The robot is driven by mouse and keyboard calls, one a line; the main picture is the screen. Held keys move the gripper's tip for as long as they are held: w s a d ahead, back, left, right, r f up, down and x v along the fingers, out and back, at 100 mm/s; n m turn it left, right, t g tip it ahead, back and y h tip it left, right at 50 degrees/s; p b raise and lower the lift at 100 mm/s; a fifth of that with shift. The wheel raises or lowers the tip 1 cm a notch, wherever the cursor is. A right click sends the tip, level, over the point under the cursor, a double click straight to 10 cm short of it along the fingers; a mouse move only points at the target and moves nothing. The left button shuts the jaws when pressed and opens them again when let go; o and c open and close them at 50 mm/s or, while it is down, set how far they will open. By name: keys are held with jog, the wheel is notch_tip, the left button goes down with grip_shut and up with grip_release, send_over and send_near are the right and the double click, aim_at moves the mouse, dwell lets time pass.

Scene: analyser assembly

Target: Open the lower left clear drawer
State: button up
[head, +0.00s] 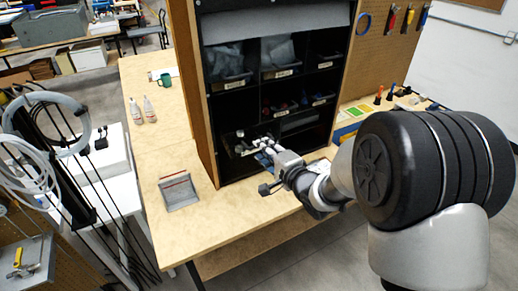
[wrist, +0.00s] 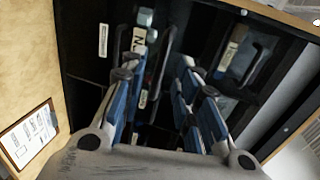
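The black cabinet (head: 208,110) has rows of compartments with labelled bins. Its lower left drawer (head: 232,142) is partly hidden behind my gripper (head: 260,148), which points at the front of the lowest row. In the wrist view my gripper (wrist: 163,75) has its two blue-padded fingers spread apart, with a dark gap between them. A dark drawer handle (wrist: 162,62) and a white label (wrist: 138,40) show just beyond the fingers. I cannot tell whether a finger touches the handle. The drawer seems closed, but its front is dark and partly covered.
A grey tray (head: 180,192) lies on the wooden bench (head: 228,222) left of my gripper. Two small bottles (head: 142,109) and a green mug (head: 165,80) stand farther back. The cabinet's wooden side panel (head: 182,60) stands close left of the lower drawer.

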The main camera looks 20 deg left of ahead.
jog(key=shift+b+x, duration=0.35)
jog(key=shift+x, duration=1.8)
grip_shut()
